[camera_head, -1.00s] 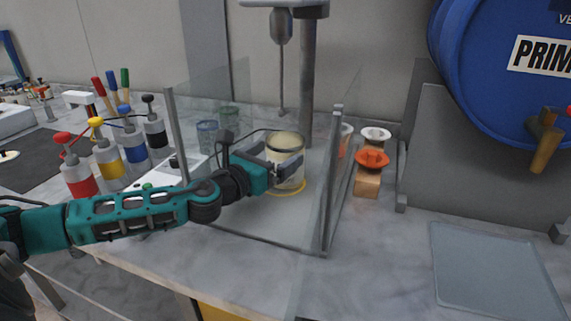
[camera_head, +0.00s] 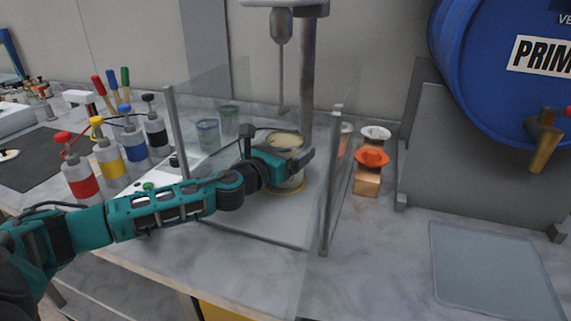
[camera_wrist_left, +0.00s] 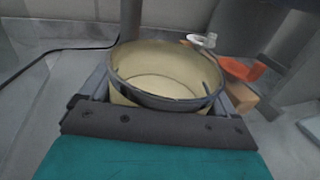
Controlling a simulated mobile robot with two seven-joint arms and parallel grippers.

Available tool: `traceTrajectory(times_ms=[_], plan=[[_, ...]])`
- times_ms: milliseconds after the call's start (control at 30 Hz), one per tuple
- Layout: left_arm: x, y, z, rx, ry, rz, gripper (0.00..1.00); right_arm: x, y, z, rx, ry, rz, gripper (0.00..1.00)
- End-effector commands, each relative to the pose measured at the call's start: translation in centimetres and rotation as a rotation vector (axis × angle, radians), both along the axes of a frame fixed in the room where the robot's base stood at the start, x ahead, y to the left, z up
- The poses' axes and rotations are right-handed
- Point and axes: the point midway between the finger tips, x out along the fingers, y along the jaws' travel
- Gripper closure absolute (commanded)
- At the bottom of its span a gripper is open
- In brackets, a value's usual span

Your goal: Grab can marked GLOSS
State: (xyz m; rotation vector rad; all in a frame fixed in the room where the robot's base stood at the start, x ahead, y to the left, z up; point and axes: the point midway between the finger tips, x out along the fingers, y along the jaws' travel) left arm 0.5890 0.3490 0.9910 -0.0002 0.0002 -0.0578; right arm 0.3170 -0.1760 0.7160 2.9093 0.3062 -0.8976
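A cylindrical can (camera_head: 287,137) with a cream-coloured inside stands upright over a yellow ring in the glass-walled enclosure. No GLOSS mark is readable on it. My left gripper (camera_head: 300,160) is at the can, with its fingers on either side and its body covering much of the near side. The left wrist view shows the can's open round top (camera_wrist_left: 165,75) between the fingers of the left gripper (camera_wrist_left: 160,105), very close to both. Whether they press on it cannot be made out. My right gripper is not in view.
Clear panels (camera_head: 328,195) surround the can, with a stirrer (camera_head: 281,60) hanging above. Two cups (camera_head: 207,133) stand behind on the left. Colored bottles (camera_head: 107,158) stand farther left. Orange and white bowls (camera_head: 371,158) are right, beside a blue drum (camera_head: 510,70).

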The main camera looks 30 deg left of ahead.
Motion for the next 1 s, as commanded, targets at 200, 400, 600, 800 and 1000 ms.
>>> traceTrajectory(times_ms=[200, 400, 600, 800, 1000], plan=[[0.0, 0.0, 0.0, 0.000, 0.000, 0.000, 0.38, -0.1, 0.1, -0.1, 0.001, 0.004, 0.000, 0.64], [0.0, 0.0, 0.0, 0.001, 0.000, 0.000, 0.57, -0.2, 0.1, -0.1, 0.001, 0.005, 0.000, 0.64], [0.0, 0.0, 0.2, 0.001, -0.004, 0.001, 0.61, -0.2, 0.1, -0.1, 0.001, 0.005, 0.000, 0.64], [0.0, 0.0, 0.8, 0.001, -0.005, 0.000, 0.61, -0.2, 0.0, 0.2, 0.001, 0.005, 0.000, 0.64], [0.0, 0.0, 3.0, 0.004, -0.007, -0.001, 0.61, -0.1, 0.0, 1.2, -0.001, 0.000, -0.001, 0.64]])
